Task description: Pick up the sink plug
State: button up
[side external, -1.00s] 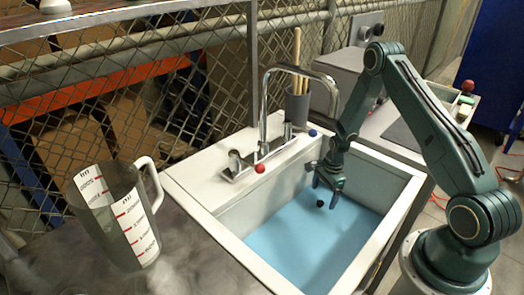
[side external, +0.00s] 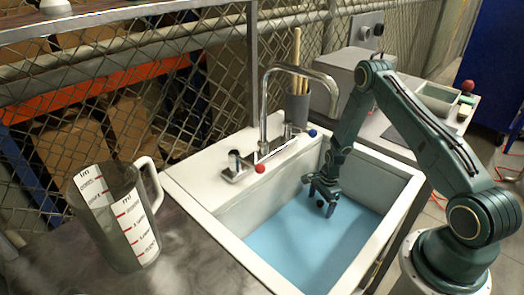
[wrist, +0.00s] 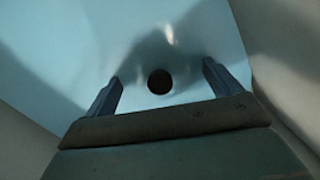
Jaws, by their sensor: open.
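The sink plug (wrist: 159,82) shows in the wrist view as a small dark round shape between my two fingers, slightly beyond their tips. In the side view a small dark round thing (side external: 320,203) shows at my gripper, over the blue water. My gripper (side external: 322,197) is open and points down inside the sink (side external: 240,232). Its two fingers also show in the wrist view (wrist: 162,80), apart, with a gap around the plug. I cannot tell how far above the plug the fingertips are.
The chrome faucet (side external: 264,100) arches over the sink's back left. A measuring jug (side external: 118,225) stands on the counter at the left. The sink walls enclose my gripper.

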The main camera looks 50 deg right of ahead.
aim_at(321, 201)
jog(key=c, duration=1.1)
jog(key=shift+o, duration=0.2)
jog(key=shift+r, duration=0.1)
jog(key=shift+r, duration=0.1)
jog(key=shift+c, duration=0.7)
jog(key=shift+r, duration=0.2)
grip_shut()
jog(key=shift+r, duration=4.65)
